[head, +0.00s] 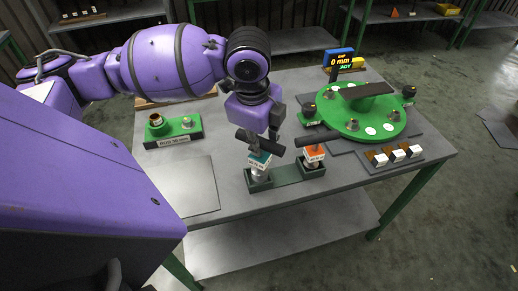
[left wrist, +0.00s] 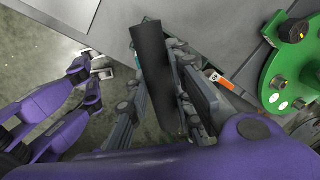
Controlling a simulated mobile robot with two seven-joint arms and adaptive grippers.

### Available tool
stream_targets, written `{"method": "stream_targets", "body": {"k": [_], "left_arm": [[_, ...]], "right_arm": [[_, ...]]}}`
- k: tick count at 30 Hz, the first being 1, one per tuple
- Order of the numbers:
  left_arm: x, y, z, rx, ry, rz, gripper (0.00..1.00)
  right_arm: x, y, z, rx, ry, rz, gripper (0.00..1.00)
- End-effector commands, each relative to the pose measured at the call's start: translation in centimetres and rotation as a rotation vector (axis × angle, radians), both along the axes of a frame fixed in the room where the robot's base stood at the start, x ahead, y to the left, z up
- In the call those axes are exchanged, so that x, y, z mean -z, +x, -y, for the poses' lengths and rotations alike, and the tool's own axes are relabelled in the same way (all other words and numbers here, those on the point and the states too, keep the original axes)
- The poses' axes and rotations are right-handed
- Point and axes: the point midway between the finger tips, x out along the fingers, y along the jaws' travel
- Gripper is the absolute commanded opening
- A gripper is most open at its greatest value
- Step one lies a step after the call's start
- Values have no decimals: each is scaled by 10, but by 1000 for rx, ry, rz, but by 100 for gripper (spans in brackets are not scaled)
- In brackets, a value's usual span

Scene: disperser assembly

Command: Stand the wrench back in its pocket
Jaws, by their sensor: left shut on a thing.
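My left gripper (head: 262,132) is shut on the black crossbar handle (head: 260,143) of the teal-labelled wrench. The handle also fills the space between the fingers in the left wrist view (left wrist: 154,65). The wrench's teal and white body (head: 259,161) is roughly upright over the left end of the dark green two-place stand (head: 286,177). I cannot tell whether its foot is fully seated in the pocket. A second wrench with an orange label (head: 314,152) stands upright at the right end of the stand; its label shows in the left wrist view (left wrist: 214,77). My right gripper is not clearly shown.
A round green fixture (head: 352,114) with a dark bar above it is at the back right. A small display (head: 343,61) stands behind it. Small white-faced blocks (head: 398,154) sit at the right front. A green block (head: 173,131) is at the left. A flat grey plate (head: 187,187) lies front left.

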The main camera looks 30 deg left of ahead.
Motion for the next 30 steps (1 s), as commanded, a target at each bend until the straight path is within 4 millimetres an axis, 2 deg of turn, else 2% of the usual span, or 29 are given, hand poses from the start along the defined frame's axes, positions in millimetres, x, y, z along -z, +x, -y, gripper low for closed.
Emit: {"method": "stream_targets", "body": {"k": [8, 15, 27, 28, 30], "left_arm": [[14, 8, -10, -2, -1, 3, 0], [45, 10, -12, 0, -2, 3, 0], [50, 10, -12, 1, 0, 6, 0], [50, 10, -12, 1, -1, 4, 23], [50, 10, -12, 1, -1, 4, 32]], "right_arm": [[-3, 6, -2, 4, 4, 13, 40], [0, 4, 0, 6, 1, 8, 40], [0, 1, 3, 3, -4, 6, 40], [0, 1, 3, 1, -6, 5, 40], [1, 0, 4, 0, -7, 3, 40]]}}
